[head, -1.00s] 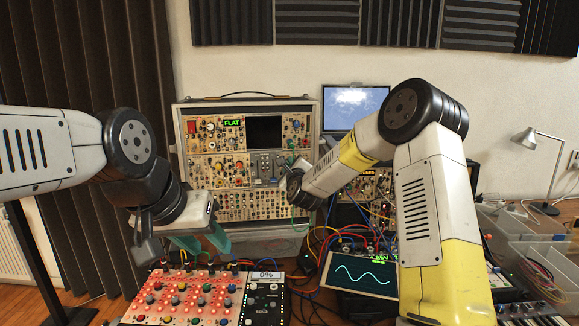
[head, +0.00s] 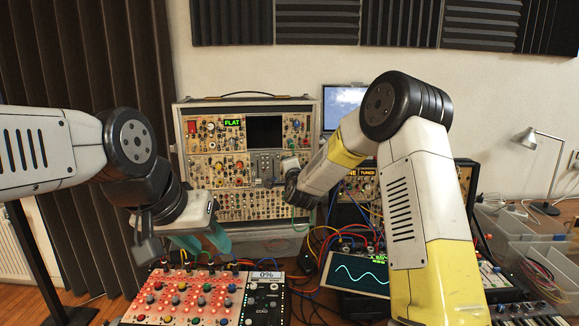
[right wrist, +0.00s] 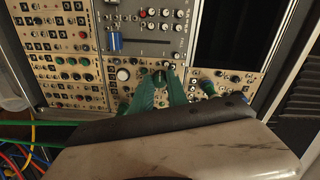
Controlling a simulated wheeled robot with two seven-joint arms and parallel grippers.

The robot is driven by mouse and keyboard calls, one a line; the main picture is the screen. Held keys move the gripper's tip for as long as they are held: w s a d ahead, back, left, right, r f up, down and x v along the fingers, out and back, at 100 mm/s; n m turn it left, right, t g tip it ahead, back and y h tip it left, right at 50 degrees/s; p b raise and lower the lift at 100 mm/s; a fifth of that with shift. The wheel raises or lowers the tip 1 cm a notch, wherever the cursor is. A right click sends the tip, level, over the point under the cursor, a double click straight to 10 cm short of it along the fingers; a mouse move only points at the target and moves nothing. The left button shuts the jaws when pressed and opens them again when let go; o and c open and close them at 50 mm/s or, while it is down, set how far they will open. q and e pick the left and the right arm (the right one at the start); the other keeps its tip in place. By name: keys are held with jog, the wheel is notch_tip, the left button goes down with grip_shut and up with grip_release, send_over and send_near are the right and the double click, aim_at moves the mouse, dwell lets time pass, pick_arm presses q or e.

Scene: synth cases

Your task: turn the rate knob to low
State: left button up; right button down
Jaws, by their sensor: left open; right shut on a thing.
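In the right wrist view, the two green fingers of my right gripper (right wrist: 160,84) are shut on a small dark knob (right wrist: 159,75) on a beige synth panel. I cannot read its label, so I cannot tell from print that it is the rate knob, nor where it points. In the head view, my right arm reaches to the upright synth case (head: 225,212), and its wrist hides the fingertips and the knob. My left gripper (head: 203,241) is open and empty above the red-lit panel in front. A small green display (head: 232,123) on the case reads FLAT.
Close around the gripped knob are more knobs, a white knob (right wrist: 123,74) and a blue slider (right wrist: 115,41). Patch cables (head: 327,238) hang right of the case. A scope screen (head: 358,273), a red-lit panel (head: 190,298) and a black module (head: 265,300) stand in front.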

jog(key=shift+f+n, duration=0.2)
jog(key=shift+n, duration=3.7)
jog(key=c, duration=1.3)
grip_release()
jog(key=shift+s+r, duration=0.1)
jog(key=s, duration=0.7)
jog(key=shift+s+d, duration=0.35)
jog(key=shift+d, duration=0.1)
